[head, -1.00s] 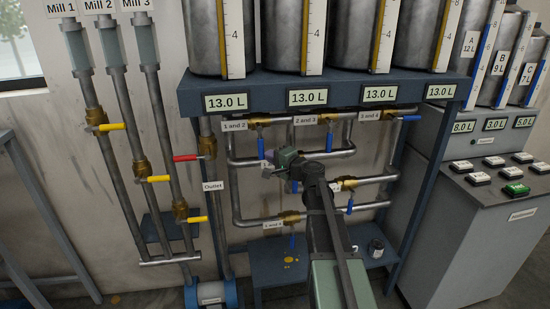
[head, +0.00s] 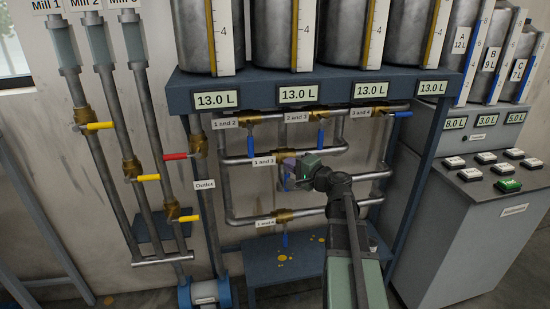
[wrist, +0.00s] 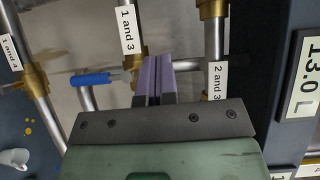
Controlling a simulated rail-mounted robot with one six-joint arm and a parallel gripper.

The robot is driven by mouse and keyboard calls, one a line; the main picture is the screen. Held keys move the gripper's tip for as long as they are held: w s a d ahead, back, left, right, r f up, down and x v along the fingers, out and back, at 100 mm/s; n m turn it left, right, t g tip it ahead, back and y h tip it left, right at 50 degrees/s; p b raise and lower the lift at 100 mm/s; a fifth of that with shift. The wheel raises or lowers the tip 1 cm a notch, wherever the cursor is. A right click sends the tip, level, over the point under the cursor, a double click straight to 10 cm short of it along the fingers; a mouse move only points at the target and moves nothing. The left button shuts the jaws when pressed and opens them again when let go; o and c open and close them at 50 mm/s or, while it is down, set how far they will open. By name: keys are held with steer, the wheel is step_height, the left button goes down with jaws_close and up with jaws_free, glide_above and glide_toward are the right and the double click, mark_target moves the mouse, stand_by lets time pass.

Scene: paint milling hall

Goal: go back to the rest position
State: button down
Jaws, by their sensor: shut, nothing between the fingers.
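My gripper (head: 284,172) is in front of the pipework under the tanks, near the "1 and 3" label (head: 263,161). Its purple fingers (wrist: 154,78) are together in the wrist view, with nothing between them. They point at the pipes between the "1 and 3" and "2 and 3" labels. I cannot tell how far they are from the pipes. My arm reaches up from the bottom of the head view and hides part of the lower pipes.
Blue-handled valves (head: 251,135) line the pipes below the blue tank shelf (head: 240,98). Mill pipes (head: 105,160) with yellow and red handles stand at left, a button console (head: 480,215) at right. A white cup (wrist: 14,158) shows in the wrist view.

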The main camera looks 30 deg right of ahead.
steer(key=shift+v, duration=1.05)
steer(key=s+a+f+n+g+p, duration=0.1)
steer(key=s+a+f+n+g, duration=0.75)
steer(key=a+f+g, duration=0.3)
steer(key=s+a+f+n+g+h+p, duration=0.2)
steer(key=s+a+n+g+h, duration=0.3)
steer(key=s+a, duration=0.3)
steer(key=a, duration=0.4)
steer(key=shift+s+a+f+h, duration=0.15)
steer(key=shift+a+h, duration=0.25)
